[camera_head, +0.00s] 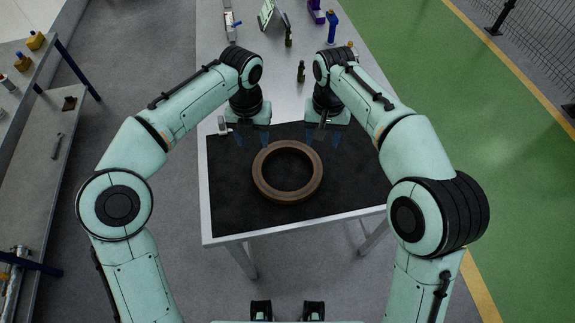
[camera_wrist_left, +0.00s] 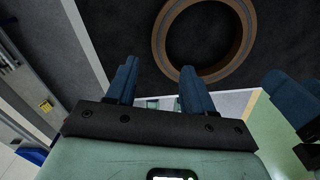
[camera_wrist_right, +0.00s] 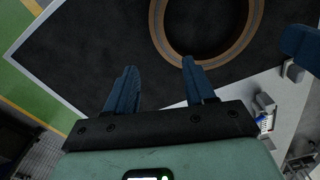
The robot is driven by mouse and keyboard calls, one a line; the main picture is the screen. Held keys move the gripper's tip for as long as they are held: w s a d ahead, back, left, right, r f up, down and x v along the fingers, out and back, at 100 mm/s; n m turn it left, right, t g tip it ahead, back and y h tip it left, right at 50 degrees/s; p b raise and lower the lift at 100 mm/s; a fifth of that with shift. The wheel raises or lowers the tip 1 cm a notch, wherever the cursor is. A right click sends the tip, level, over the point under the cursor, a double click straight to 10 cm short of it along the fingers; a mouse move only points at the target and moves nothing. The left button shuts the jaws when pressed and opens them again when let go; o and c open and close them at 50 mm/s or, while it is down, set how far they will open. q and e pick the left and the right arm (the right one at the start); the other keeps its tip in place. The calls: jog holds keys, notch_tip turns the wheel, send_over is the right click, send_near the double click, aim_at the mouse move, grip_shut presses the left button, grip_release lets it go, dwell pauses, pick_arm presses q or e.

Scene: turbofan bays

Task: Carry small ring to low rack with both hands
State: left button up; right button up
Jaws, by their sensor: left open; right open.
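The small ring (camera_head: 262,186), brown and round, lies flat on the black mat (camera_head: 350,190) at the near end of the table. My left gripper (camera_head: 252,138) is open and empty above the mat, behind the ring and to its left. My right gripper (camera_head: 322,138) is open and empty behind the ring and to its right. The ring also shows at the top of the left wrist view (camera_wrist_left: 160,45) and of the right wrist view (camera_wrist_right: 158,35), beyond the fingertips and apart from them. I cannot make out the low rack for certain.
Small dark bottles (camera_head: 301,71), a blue-capped bottle (camera_head: 332,27) and a purple item (camera_head: 316,12) stand farther back on the table. A grey shelf unit (camera_head: 45,150) with yellow containers (camera_head: 35,41) stands at the left. Green floor (camera_head: 440,80) on the right is clear.

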aim_at(258, 166)
pick_arm(q)
notch_tip(258, 166, down, 14)
jog(key=shift+w+r, duration=0.1)
jog(key=shift+r, duration=0.15)
pick_arm(e)
notch_tip(258, 166, down, 14)
jog(key=shift+w+r, duration=0.1)
jog(key=shift+r, duration=0.15)
pick_arm(q)
grip_shut()
pick_arm(e)
grip_shut()
pick_arm(q)
jog(key=shift+r, duration=0.1)
pick_arm(e)
jog(key=shift+r, duration=0.1)
